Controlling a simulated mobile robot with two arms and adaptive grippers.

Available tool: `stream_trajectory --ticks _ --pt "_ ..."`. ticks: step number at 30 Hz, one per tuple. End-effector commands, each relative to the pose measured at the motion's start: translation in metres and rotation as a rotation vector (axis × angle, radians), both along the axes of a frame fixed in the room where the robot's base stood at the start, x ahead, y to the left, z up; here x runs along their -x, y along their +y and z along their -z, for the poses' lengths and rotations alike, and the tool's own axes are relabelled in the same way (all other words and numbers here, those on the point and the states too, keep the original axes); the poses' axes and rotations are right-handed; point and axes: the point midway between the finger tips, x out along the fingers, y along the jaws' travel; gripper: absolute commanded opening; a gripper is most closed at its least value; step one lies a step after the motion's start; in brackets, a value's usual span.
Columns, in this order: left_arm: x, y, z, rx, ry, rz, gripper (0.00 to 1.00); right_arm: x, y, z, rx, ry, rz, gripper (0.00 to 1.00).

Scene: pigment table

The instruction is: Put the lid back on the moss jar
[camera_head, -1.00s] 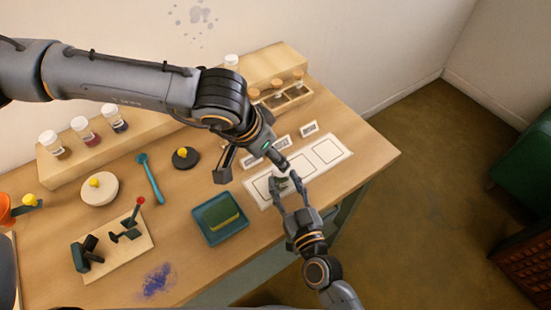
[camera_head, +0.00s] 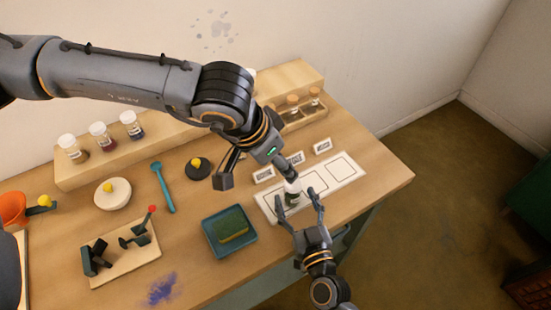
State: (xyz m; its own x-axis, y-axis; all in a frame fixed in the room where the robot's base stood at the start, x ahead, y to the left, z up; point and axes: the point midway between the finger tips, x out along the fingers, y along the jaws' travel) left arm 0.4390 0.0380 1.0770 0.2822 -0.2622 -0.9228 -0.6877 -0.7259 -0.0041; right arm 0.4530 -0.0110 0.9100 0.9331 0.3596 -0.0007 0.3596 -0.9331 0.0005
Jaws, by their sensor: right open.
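A small jar (camera_head: 292,199) with a dark greenish body stands on the white card (camera_head: 345,170) at the right of the table; I take it for the moss jar. A white part (camera_head: 293,186) shows at its top; I cannot tell whether this is a lid or the bare neck. My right gripper (camera_head: 302,194) is open, its fingers pointing at the card, with the jar by its left finger. My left gripper (camera_head: 256,181) hangs above the card, one finger close over the jar's white top and the other out to the left; its grip is unclear.
A blue tray (camera_head: 211,243) with a green sponge (camera_head: 233,225) lies left of the card. White-capped jars (camera_head: 102,136) stand on the back shelf; cork-topped ones (camera_head: 293,108) sit at its right. A dark disc (camera_head: 197,173) and blue spoon (camera_head: 163,188) lie left of my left gripper.

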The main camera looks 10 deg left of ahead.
Motion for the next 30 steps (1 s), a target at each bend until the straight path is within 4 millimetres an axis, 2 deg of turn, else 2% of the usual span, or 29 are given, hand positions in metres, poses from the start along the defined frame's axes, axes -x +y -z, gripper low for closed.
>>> stream_trajectory --ticks 4,7,15,21,25,30 --pt "0.000 0.000 0.000 0.000 0.000 0.000 0.65 0.004 -0.001 0.000 0.000 0.001 0.000 0.68" --pt "0.000 0.000 0.000 0.000 0.000 0.000 0.65 0.014 -0.005 0.001 0.001 0.003 0.000 0.68" --pt "0.000 0.000 0.000 0.000 0.000 0.000 0.65 0.067 -0.026 0.002 0.003 0.004 -0.002 0.68" --pt "0.000 0.000 0.000 0.000 0.000 0.000 0.65 0.099 -0.038 0.001 0.001 0.004 -0.001 0.68" --pt "0.000 0.000 0.000 0.000 0.000 0.000 0.65 0.109 -0.042 0.000 0.001 0.002 -0.001 0.68" --pt "0.000 0.000 0.000 0.000 0.000 0.000 0.65 0.112 -0.043 0.000 0.000 -0.001 0.000 0.68"
